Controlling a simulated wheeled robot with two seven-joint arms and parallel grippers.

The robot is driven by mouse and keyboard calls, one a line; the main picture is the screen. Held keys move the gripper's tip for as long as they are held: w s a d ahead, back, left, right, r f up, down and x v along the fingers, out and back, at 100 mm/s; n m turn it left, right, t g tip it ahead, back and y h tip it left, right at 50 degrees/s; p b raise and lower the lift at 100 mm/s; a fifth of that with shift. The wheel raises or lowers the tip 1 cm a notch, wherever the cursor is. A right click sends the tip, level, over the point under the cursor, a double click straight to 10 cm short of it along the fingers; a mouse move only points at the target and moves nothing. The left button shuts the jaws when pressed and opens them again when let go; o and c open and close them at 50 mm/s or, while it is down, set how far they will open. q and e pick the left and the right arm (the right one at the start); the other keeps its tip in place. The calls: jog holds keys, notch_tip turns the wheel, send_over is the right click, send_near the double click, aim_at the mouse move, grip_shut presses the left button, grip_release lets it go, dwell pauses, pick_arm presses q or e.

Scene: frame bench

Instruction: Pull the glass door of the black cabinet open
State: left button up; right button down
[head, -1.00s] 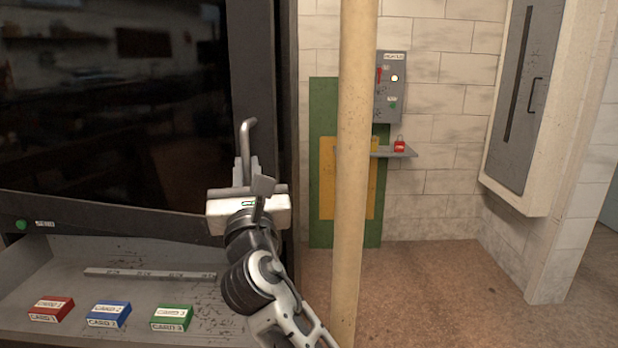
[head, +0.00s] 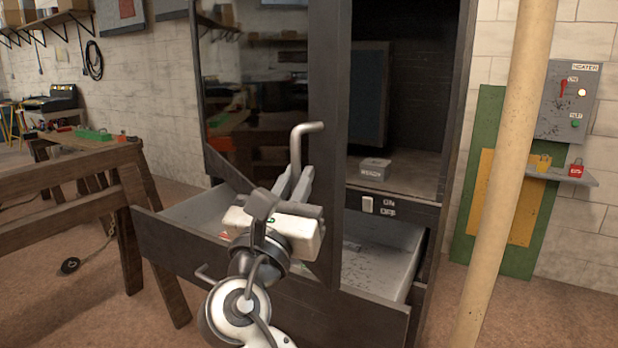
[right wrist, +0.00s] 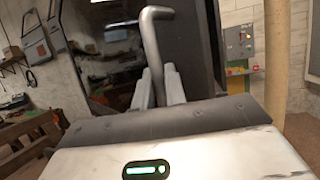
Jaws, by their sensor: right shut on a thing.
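The black cabinet (head: 455,120) stands in the middle of the head view. Its glass door (head: 262,95) stands partly open, with its free edge swung out towards me. The dark inside shows to the right of the door's edge. A bent metal handle (head: 297,138) sticks up on the door's frame. My right gripper (head: 294,182) is shut on this handle. The right wrist view shows the handle (right wrist: 152,45) rising between the fingers (right wrist: 158,85). My left gripper is not in view.
An open drawer (head: 385,275) juts out below the door. A small grey box (head: 375,169) stands inside the cabinet. A pale post (head: 505,170) stands at right, before a heater switch box (head: 568,100). A wooden workbench (head: 90,165) stands at left.

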jog(key=shift+a, duration=0.25)
jog(key=c, duration=1.5)
grip_release()
jog(key=shift+o, duration=0.2)
jog(key=shift+d, duration=0.15)
